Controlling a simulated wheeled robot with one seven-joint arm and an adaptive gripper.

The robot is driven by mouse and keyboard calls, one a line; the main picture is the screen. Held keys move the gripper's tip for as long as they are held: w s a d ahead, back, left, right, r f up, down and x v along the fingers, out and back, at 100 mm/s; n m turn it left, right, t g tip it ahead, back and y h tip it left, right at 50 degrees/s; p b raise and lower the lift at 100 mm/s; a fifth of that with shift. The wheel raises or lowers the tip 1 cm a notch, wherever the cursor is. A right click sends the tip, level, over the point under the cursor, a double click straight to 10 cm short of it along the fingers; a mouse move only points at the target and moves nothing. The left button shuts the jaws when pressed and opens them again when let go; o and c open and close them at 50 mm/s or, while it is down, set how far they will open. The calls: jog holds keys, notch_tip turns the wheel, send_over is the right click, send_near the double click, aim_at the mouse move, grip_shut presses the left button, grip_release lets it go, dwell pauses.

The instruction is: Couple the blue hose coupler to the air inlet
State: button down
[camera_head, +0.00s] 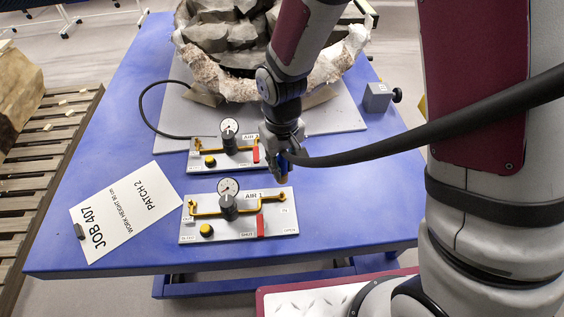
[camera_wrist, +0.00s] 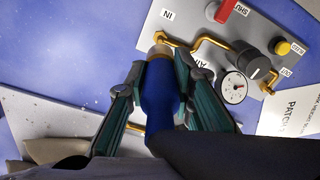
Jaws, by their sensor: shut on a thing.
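My gripper (camera_head: 283,150) is shut on the blue hose coupler (camera_wrist: 160,95); the coupler also shows in the head view (camera_head: 284,169). A black hose (camera_head: 430,128) runs from it to the right. The coupler's end points at the brass air inlet (camera_wrist: 172,42) marked IN, on the right end of the front panel labelled AIR 1 (camera_head: 240,232). In the head view the coupler appears just above and behind this inlet (camera_head: 281,197). In the wrist view its tip overlaps the inlet; I cannot tell whether they touch.
A second panel (camera_head: 196,164), with a gauge and hose, stands just behind. The front panel has a red lever (camera_head: 260,226), a gauge (camera_head: 228,187) and a yellow button (camera_head: 206,230). A job card (camera_head: 120,215) lies left. The blue table (camera_head: 350,210) is clear at right.

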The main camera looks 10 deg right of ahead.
aim_at(282, 183)
jog(key=shift+w+f+b, duration=0.1)
jog(key=shift+f+b, duration=0.75)
jog(key=shift+f, duration=1.95)
jog(key=shift+f, duration=0.1)
jog(key=shift+f+b, duration=0.3)
jog(key=shift+f, duration=1.05)
jog(key=c, duration=1.3)
grip_release()
notch_tip(282, 183, up, 7)
jog(key=p, duration=0.3)
jog(key=shift+f, duration=0.1)
